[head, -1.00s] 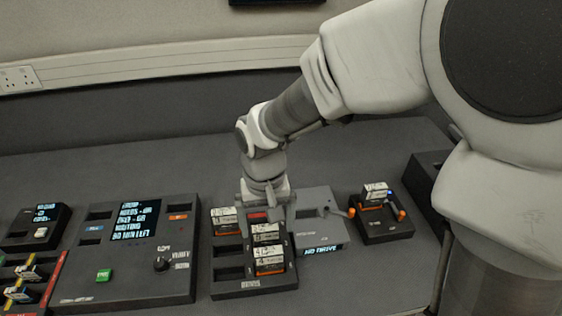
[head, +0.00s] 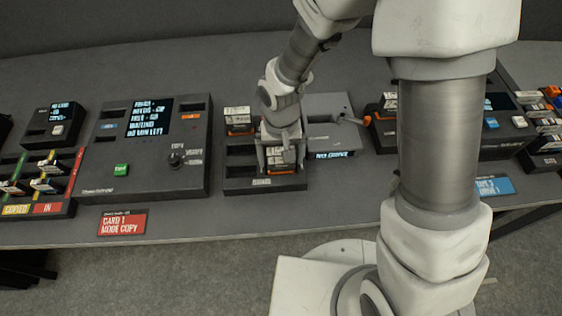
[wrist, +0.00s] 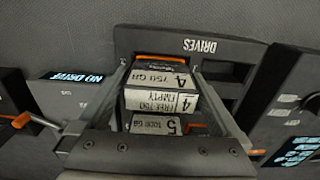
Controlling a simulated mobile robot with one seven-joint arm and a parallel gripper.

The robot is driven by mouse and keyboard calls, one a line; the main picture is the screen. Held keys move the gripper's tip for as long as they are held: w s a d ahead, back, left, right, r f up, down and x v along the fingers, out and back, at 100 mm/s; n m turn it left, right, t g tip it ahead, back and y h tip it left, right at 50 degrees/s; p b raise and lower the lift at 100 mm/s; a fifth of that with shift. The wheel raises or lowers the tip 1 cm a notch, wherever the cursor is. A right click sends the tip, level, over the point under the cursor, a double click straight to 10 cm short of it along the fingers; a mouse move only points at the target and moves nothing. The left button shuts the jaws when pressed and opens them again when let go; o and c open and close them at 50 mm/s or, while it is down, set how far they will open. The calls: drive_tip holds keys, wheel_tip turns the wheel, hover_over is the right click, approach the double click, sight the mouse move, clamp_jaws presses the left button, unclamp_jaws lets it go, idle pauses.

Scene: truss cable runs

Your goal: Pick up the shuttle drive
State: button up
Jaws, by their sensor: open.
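The drive rack (head: 240,183), marked DRIVES in the wrist view (wrist: 255,52), holds several white-labelled drives with orange parts. A drive labelled 4, 750 GB and EMPTY (wrist: 160,100) sits in the rack between my gripper's fingers. My gripper (head: 280,165) is open and points down over the front right of the rack. Its fingers lie along both sides of drive 4 in the wrist view; I cannot tell whether they touch it. A drive labelled 5, 1000 GB (wrist: 155,124) shows behind drive 4. No label reads "shuttle".
Another drive (head: 237,115) stands at the rack's back left. A grey dock reading NO DRIVE (head: 333,130) is right of the rack, with an orange-handled device beyond it. A console with a screen (head: 150,120) is on the left. Bare table lies behind the rack.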

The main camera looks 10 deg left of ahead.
drive_tip(key=shift+f, duration=0.2)
drive_tip(key=c, duration=1.5)
drive_tip(key=shift+r, duration=0.15)
